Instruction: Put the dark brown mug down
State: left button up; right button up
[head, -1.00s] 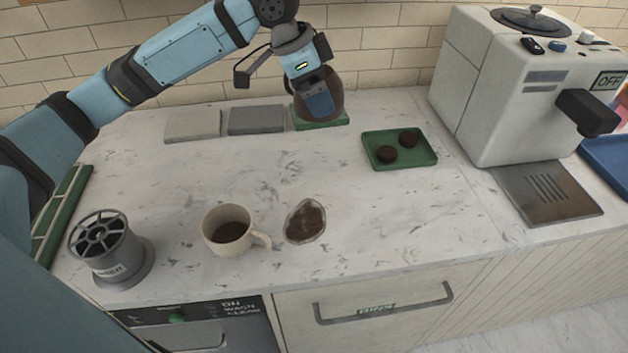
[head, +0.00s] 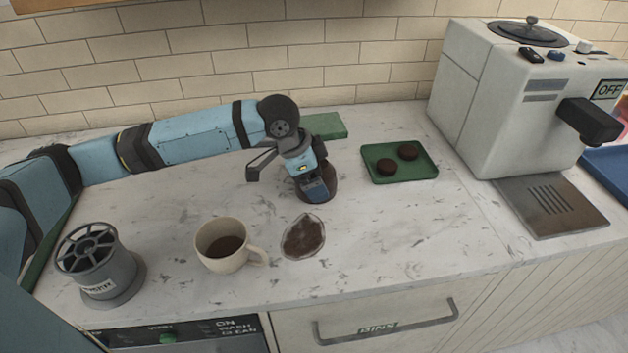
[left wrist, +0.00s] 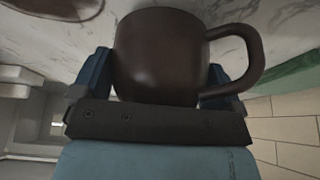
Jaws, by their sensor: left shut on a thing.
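The dark brown mug (head: 331,187) is in my left gripper (head: 314,193), over the middle of the counter behind the brown patch. In the left wrist view the mug (left wrist: 165,55) sits between both blue fingers (left wrist: 160,85), its handle to the right. My left gripper is shut on its body. The mug is close to the marble counter (head: 400,225); I cannot tell whether its base touches. My right gripper is not in view.
A cream mug (head: 222,246) with dark liquid and a brown patch (head: 303,237) are in front. A grey grinder-like cup (head: 98,262) stands left. A green tray (head: 426,172) with two dark pucks lies right, before the coffee machine (head: 470,100). A green pad (head: 325,125) lies behind.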

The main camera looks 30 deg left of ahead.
pick_arm(q)
jog(key=shift+f, duration=0.45)
jog(key=shift+f, duration=0.1)
jog(key=o, duration=0.8)
jog(key=p+v, duration=0.1)
jog(key=v, duration=1.1)
jog(key=shift+p, duration=0.35)
jog(key=shift+s+d, duration=0.1)
